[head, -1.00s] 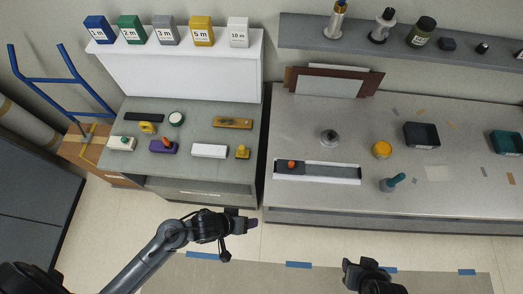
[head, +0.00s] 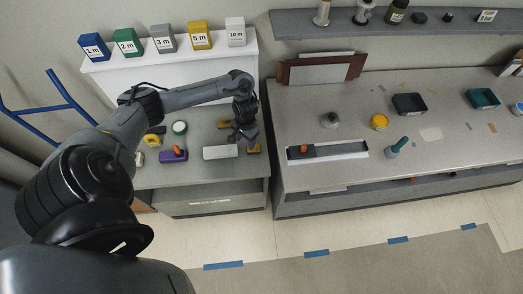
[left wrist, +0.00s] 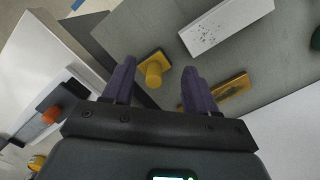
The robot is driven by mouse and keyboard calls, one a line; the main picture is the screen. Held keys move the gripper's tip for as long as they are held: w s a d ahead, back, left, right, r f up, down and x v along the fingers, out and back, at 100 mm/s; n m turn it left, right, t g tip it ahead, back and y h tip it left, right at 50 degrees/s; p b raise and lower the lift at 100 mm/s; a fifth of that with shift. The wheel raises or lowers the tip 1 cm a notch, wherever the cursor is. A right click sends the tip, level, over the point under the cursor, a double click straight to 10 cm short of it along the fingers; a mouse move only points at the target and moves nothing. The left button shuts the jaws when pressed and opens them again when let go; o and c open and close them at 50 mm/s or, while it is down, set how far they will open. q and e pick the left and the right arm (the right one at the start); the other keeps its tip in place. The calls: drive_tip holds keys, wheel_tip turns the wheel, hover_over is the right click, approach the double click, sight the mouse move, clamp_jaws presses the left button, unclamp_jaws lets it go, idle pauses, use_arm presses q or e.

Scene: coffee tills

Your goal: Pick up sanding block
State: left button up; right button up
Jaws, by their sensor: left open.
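My left gripper (head: 246,133) is open above the right part of the grey left bench; its purple fingers also show in the left wrist view (left wrist: 157,90). A small yellow block with a round knob (left wrist: 153,70) lies on the bench beyond and between the fingers, apart from them; in the head view it (head: 253,148) is partly hidden by the gripper. A white block (head: 220,152) lies to its left. A purple block with an orange knob (head: 174,156) lies further left. No label shows which is the sanding block. My right gripper is out of view.
A yellow-brown bar (left wrist: 226,93) lies near the fingers. A green-and-white roll (head: 180,127) stands left of the gripper. The right table holds a tray with an orange-knobbed block (head: 330,150). A gap separates the benches. A white shelf (head: 180,78) rises behind.

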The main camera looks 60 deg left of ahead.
use_arm(q)
drive_tip(key=shift+t, duration=0.4)
drive_tip(key=w+a+r, duration=0.1)
drive_tip(key=w+r, duration=0.1)
drive_tip(key=w, duration=0.1)
drive_tip(key=shift+a+r, duration=0.25)
drive_tip(key=shift+a, duration=0.1)
drive_tip(key=f, duration=0.1)
drive_tip(key=f+b, duration=0.1)
drive_tip(key=f, duration=0.1)
drive_tip(key=shift+w+d+f+b, duration=0.15)
drive_tip(key=shift+w+f+b, duration=0.15)
drive_tip(key=shift+f+b, duration=0.1)
drive_tip(key=shift+f, duration=0.5)
drive_tip(key=shift+w+d+f, duration=0.1)
drive_tip(key=shift+w+f, duration=0.05)
drive_tip(key=shift+f, duration=2.5)
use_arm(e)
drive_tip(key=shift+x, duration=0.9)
use_arm(q)
drive_tip(key=shift+c, duration=0.3)
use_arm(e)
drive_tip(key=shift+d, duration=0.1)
use_arm(q)
clamp_jaws()
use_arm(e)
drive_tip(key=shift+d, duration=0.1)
use_arm(q)
drive_tip(key=shift+r, duration=0.1)
